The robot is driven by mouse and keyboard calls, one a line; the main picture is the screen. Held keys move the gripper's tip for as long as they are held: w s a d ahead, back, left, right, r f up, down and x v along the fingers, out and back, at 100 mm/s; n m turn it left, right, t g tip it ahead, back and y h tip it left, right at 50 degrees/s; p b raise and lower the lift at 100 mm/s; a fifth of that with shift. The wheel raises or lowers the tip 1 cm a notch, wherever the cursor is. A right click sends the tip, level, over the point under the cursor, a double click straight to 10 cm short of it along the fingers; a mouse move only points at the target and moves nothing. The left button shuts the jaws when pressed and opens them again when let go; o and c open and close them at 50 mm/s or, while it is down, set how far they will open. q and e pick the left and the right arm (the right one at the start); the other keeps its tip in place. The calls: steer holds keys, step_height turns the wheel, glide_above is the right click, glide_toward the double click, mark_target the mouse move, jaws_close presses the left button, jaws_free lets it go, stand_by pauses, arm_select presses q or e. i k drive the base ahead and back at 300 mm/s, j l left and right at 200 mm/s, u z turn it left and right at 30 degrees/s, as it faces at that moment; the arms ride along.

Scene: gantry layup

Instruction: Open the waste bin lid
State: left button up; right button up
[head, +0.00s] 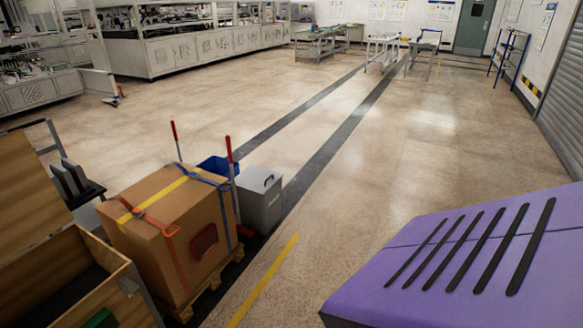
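A grey box-shaped bin (259,204) stands on the floor left of the picture's middle, just behind a strapped cardboard box. Its flat top is shut and has a small dark handle (268,181) near the right side. It looks like the waste bin, but I see no label on it. A blue open-topped container (214,165) is behind it to the left, partly hidden. Neither of my grippers is in view.
The cardboard box (155,243) on a pallet, with red upright poles (232,172), blocks the bin's near left side. An open wooden crate (50,262) is at left. A purple surface (390,293) with several black strips fills the lower right. Floor right of the bin is clear.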

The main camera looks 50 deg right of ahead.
mark_target(260, 180)
steer(key=z, duration=1.35)
steer(key=i+l+u, duration=0.1)
steer(key=i+l, duration=0.65)
steer(key=i+l+u, duration=0.15)
steer(key=i+l, duration=0.6)
steer(key=l, duration=0.15)
steer(key=i+l+u, duration=0.15)
steer(key=i+l, duration=0.2)
steer(key=i+l+u, duration=0.1)
steer(key=i+l, duration=0.2)
steer(key=l, duration=0.3)
steer(key=i+l, duration=0.35)
steer(key=l, duration=0.15)
steer(key=i+l+u, duration=0.15)
steer(key=i+l, duration=0.15)
steer(key=l, duration=0.2)
